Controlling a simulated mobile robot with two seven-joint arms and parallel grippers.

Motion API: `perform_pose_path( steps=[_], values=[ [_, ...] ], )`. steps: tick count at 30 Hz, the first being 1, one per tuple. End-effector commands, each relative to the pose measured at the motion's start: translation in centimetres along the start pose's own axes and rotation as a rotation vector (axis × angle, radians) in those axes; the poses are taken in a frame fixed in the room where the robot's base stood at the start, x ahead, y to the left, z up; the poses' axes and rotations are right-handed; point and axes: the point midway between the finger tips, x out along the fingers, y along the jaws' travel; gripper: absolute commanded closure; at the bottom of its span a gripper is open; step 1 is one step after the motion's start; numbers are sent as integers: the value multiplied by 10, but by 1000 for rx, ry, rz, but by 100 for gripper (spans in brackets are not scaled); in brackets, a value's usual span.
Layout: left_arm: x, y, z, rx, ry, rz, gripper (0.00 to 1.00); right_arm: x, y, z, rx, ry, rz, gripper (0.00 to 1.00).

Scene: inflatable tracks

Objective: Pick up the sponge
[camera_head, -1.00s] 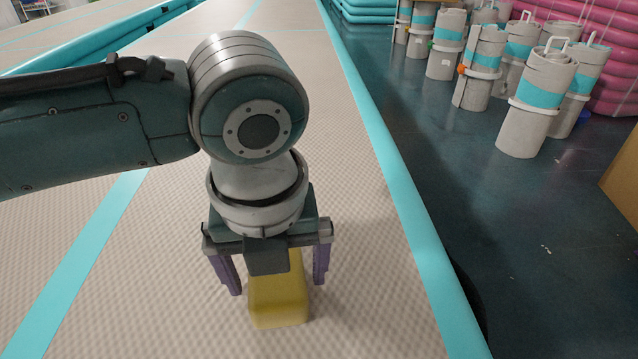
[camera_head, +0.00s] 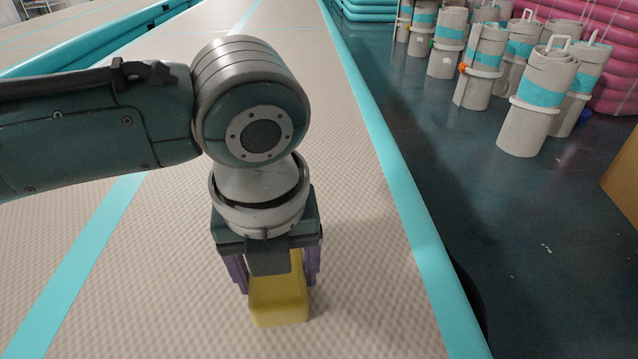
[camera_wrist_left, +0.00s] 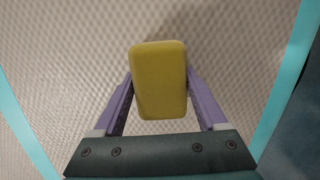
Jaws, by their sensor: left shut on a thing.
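The sponge (camera_head: 279,303) is a yellow block with rounded edges, on or just above the beige textured track surface. I cannot tell whether it touches the surface. My left gripper (camera_head: 276,277) points down over it, with its two purple fingers closed on the sponge's two sides. The left wrist view shows the sponge (camera_wrist_left: 159,82) upright between the fingers (camera_wrist_left: 159,95), its far end sticking out past them. The gripper's palm hides part of the sponge in the head view. My right gripper is not in view.
The beige inflatable track (camera_head: 370,290) has turquoise edge bands and is otherwise clear around the sponge. To the right lies a dark floor. Several rolled grey tracks with turquoise bands (camera_head: 537,95) stand there, with pink inflatables (camera_head: 617,60) behind. A brown box edge (camera_head: 622,172) shows at far right.

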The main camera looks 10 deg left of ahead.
Motion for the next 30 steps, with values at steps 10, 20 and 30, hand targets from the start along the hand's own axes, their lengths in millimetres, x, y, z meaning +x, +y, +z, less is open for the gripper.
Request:
perform_pose_path(
  steps=[10,20,30],
  values=[
    [0,0,0,0,0,0,81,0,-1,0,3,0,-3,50],
    [-34,0,6,0,-2,-3,81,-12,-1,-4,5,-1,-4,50],
    [-137,-1,22,0,-4,-3,81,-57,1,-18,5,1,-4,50]
  ],
)
